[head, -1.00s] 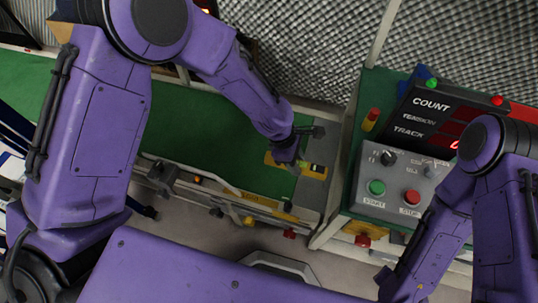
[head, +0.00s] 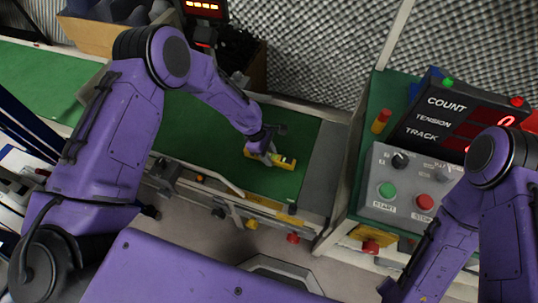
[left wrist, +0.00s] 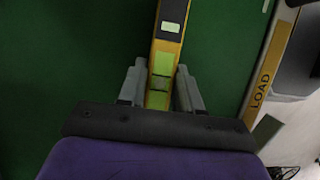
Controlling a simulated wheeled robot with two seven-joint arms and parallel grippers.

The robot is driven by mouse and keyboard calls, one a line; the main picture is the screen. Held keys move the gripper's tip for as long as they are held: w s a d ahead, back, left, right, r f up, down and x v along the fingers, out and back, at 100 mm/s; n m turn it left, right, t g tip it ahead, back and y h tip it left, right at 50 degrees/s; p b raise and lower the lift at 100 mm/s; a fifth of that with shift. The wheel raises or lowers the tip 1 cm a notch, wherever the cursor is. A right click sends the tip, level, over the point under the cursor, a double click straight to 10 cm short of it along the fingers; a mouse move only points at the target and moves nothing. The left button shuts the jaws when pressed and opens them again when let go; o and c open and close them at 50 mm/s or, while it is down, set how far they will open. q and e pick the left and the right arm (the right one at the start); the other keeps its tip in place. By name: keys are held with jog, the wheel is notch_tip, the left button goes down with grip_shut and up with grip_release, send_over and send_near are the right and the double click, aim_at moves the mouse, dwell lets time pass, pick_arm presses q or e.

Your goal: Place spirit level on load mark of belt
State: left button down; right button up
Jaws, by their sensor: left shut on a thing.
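The yellow spirit level (head: 285,162) with green vials is in my left gripper (head: 270,153), over the green belt (head: 215,145). In the left wrist view the spirit level (left wrist: 170,40) runs lengthwise between the two grey fingers of the left gripper (left wrist: 160,90), which are shut on its sides. I cannot tell whether it touches the belt. A yellow LOAD label (left wrist: 265,75) sits on the belt's side rail, to the right of the level in the wrist view. My right arm shows at the right of the head view, but its gripper is out of frame.
A control box (head: 405,190) with START and STOP buttons and a COUNT display (head: 455,115) stand right of the belt's end. A cardboard box (head: 95,35) is behind the belt. The belt left of my gripper looks clear.

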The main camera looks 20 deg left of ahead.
pick_arm(q)
jog(key=shift+r, duration=0.1)
jog(key=shift+f, duration=0.2)
jog(key=c, duration=0.8)
grip_release()
jog(key=shift+r, duration=0.25)
jog(key=p+v, duration=0.2)
jog(key=v, duration=1)
